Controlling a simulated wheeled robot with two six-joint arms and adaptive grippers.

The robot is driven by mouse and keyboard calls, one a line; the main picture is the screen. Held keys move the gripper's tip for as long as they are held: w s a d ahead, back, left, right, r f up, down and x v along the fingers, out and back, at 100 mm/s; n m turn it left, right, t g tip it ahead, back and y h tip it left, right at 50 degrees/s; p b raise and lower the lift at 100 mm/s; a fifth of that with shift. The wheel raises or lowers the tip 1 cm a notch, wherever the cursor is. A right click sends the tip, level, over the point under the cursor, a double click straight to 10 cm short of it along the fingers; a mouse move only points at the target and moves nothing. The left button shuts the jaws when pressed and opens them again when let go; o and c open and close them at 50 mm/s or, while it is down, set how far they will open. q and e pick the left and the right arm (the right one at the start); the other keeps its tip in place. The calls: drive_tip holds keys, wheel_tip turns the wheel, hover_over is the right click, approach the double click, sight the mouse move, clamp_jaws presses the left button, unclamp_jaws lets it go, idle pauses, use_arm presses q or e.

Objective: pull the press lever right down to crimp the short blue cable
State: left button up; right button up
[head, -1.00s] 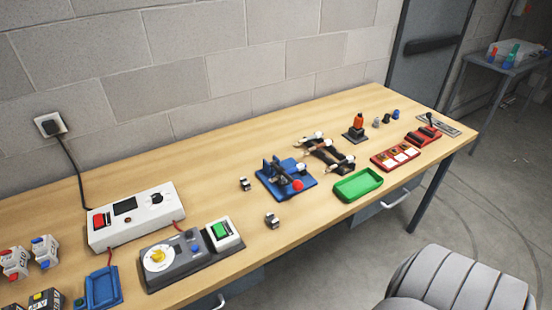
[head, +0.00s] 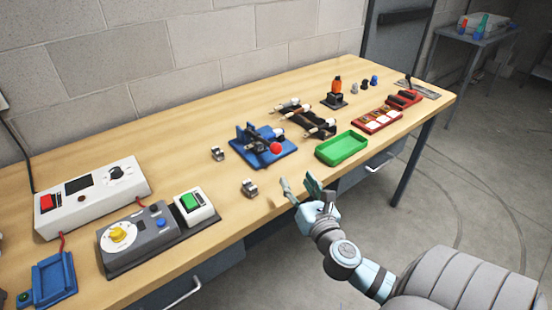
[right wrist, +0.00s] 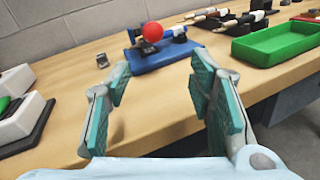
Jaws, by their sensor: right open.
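The press (head: 262,148) is a blue base with a dark blue body and a lever ending in a red ball knob (head: 276,148). In the right wrist view the red knob (right wrist: 152,32) shows beyond and between my fingers, over the blue base (right wrist: 160,57). My right gripper (head: 300,186) is open and empty, at the front edge of the bench, in front of the press and apart from it. I cannot make out a short blue cable in the press. My left gripper is not in view.
A green tray (head: 342,148) lies right of the press, near the front edge. A dark rack (head: 312,124) with white-ended tools stands behind it. A grey control box (head: 140,237) is further left.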

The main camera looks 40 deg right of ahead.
sight(278, 153)
drive_tip(key=shift+n+t, duration=0.3)
drive_tip(key=shift+n, duration=0.6)
drive_tip(key=x, duration=1.5)
drive_tip(key=shift+w+a+r, duration=0.15)
drive_tip(key=shift+a+r, duration=0.15)
drive_tip(key=shift+a, duration=0.05)
clamp_jaws()
